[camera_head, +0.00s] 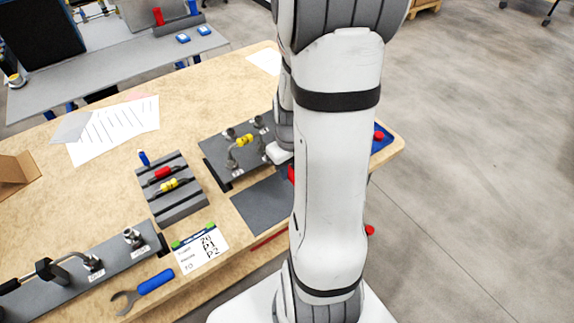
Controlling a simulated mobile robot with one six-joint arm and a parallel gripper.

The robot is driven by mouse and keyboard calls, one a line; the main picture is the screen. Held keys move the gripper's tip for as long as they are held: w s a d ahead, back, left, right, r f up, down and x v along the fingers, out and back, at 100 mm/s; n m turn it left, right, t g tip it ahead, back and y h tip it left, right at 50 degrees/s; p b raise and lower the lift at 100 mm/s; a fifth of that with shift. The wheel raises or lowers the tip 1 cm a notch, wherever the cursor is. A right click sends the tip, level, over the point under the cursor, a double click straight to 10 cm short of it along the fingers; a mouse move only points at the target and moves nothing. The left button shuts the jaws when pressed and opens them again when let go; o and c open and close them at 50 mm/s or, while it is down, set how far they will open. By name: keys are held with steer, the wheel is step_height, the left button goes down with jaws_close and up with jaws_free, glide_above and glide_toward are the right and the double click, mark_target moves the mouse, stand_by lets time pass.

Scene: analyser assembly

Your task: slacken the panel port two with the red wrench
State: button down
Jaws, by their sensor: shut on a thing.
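My gripper (279,153) shows only as a white end piece beside my arm, low over the right side of the dark fitting plate (222,170). My arm hides most of it and its fingertips. A small red piece (291,174), which looks like part of the red wrench, shows just below it; the wrench's jaw is hidden. The plate bears metal fittings and a bent tube with a yellow sleeve (245,141). At the lower left, a grey panel (60,292) carries two labelled ports, one (94,263) left of the other (133,237); their labels are too small to read surely.
A blue-handled wrench (146,289) lies in front of the panel. A grey block (182,207) holds red and yellow pieces. A label card (201,250), a dark mat (262,203) and papers (115,130) lie on the table. A blue tray (383,138) is at the right edge.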

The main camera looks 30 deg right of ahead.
steer(key=shift+s+r+p, duration=0.3)
steer(key=shift+s+r, duration=0.35)
steer(key=shift+s, duration=0.25)
step_height(320, 180, up, 7)
steer(key=p, duration=0.5)
